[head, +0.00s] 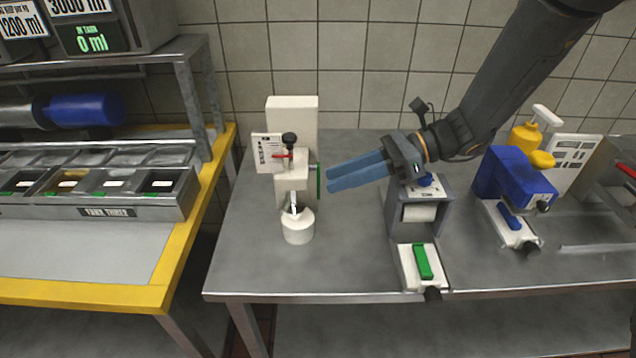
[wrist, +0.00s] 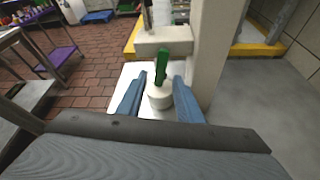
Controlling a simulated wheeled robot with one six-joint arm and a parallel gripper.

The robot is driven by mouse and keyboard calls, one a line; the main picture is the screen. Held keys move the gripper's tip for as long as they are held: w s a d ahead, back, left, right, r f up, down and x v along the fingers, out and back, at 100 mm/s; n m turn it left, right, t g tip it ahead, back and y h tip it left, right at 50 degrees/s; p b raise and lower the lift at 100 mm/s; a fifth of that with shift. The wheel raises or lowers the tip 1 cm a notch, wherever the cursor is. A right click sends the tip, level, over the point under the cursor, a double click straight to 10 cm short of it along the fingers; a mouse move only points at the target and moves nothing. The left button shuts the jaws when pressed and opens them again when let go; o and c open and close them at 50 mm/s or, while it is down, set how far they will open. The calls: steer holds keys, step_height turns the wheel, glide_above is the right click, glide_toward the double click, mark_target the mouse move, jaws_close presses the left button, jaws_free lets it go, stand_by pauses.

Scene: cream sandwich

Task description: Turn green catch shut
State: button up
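The green catch (head: 319,181) is a narrow upright bar on the right side of a cream-white dispenser (head: 291,108). In the wrist view the green catch (wrist: 161,66) stands nearly upright, its top leaning slightly right. My gripper (head: 329,180) has two blue fingers and points left at the catch from close by. In the wrist view my gripper (wrist: 161,77) is open, with a finger either side of the line to the catch. Whether either finger touches the catch cannot be told. A white pot (head: 298,228) stands below the dispenser's nozzle.
A white device with a green block (head: 423,262) stands right of the dispenser, below my arm. A blue machine (head: 512,178) and yellow bottle (head: 524,136) are further right. A yellow-edged counter (head: 185,240) is left.

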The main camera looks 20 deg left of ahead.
mark_target(318, 185)
steer(key=shift+p+x, duration=0.6)
steer(key=shift+x, duration=2)
jaws_close()
